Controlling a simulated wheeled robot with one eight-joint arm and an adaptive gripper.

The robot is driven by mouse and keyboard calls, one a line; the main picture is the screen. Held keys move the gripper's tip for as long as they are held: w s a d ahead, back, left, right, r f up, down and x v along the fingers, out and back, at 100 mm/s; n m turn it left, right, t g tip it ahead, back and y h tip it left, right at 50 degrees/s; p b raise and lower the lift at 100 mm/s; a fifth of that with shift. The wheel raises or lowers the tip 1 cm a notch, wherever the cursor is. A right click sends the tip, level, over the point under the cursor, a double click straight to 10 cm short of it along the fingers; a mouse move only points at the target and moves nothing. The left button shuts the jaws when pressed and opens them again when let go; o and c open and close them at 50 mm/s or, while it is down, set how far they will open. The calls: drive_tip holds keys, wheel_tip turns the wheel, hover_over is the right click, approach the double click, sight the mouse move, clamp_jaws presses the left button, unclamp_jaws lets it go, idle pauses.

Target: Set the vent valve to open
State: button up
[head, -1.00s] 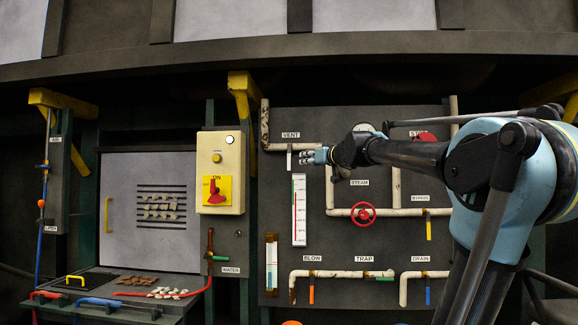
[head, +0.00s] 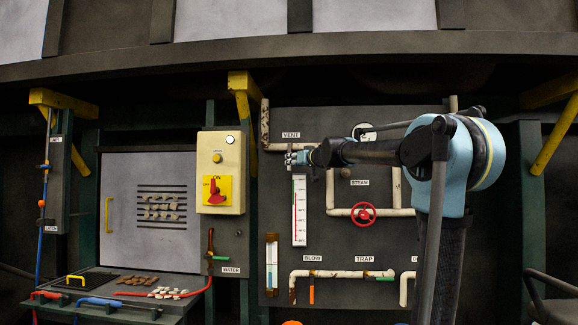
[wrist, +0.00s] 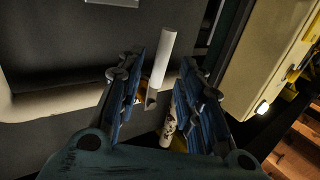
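The vent valve's handle is a pale, short lever (head: 289,149) just under the VENT label (head: 291,135) in the head view. It stands about vertical, across the horizontal pipe, and is partly hidden by my fingers. My gripper (head: 297,158) is at this lever, reaching in from the right. In the wrist view the lever (wrist: 163,58) shows as a white rod between the two blue fingers of my gripper (wrist: 160,98). The fingers are spread apart with gaps on both sides of the rod. I cannot tell whether either touches it.
A white gauge strip (head: 299,211) hangs just below the lever. A red STEAM wheel (head: 363,212) is lower right. The yellow-cream switch box (head: 221,172) stands left of the panel; its edge also shows in the wrist view (wrist: 265,55). A pipe (wrist: 45,104) runs beside the fingers.

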drive_tip(key=shift+x, duration=2.4)
clamp_jaws()
